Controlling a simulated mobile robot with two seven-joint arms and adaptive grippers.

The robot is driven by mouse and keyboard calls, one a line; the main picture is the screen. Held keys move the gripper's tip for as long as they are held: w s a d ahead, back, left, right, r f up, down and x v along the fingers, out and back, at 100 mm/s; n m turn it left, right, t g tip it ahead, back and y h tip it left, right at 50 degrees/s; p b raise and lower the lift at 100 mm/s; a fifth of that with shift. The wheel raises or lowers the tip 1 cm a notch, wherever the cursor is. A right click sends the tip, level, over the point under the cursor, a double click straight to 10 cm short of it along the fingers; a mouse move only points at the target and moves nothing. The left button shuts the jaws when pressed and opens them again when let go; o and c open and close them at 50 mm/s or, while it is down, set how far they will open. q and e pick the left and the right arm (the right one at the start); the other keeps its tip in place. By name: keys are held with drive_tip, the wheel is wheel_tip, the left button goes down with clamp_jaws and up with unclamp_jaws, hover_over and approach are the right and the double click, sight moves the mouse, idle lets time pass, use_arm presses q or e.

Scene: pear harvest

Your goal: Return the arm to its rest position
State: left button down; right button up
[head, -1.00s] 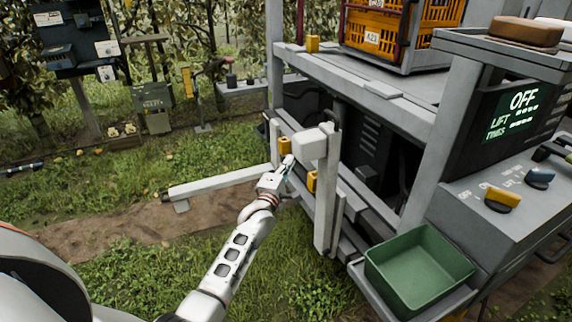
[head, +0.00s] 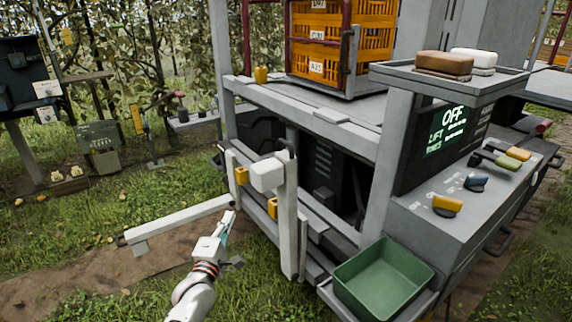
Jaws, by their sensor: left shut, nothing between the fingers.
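My left gripper (head: 226,224) is in the lower left middle of the head view, at the end of my white left arm (head: 193,294). It is shut and empty. It is in front of the grey machine frame, near the long pale bar (head: 180,221) that sticks out low to the left. The white block (head: 268,174) on the grey upright post (head: 289,215) is up and to the right of the gripper, apart from it. My right gripper is not in view.
A green bin (head: 384,281) sits at the machine's front corner, beside a control panel (head: 444,207) whose display reads OFF. Orange crates (head: 318,48) stand on the machine's deck. Grass and a dirt path lie below and left; stands and posts are at the far left.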

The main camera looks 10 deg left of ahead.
use_arm(q)
drive_tip(key=s+d+f+m+g+h, duration=0.1)
drive_tip(key=s+d+f+m+g, duration=0.1)
drive_tip(key=s+d+f+m, duration=0.2)
drive_tip(key=s+d+f+m+g+h, duration=0.2)
drive_tip(key=s+d+f+m, duration=0.3)
drive_tip(key=s+f+m, duration=0.5)
drive_tip(key=s+d+f+m+g+h, duration=0.1)
drive_tip(key=s+d+f+m+g, duration=0.3)
drive_tip(key=s, duration=1.3)
wheel_tip(320, 180, down, 4)
drive_tip(key=m, duration=0.6)
drive_tip(key=shift+s+d+r+m, duration=0.2)
drive_tip(key=shift+s+m, duration=0.1)
drive_tip(key=shift+s, duration=0.1)
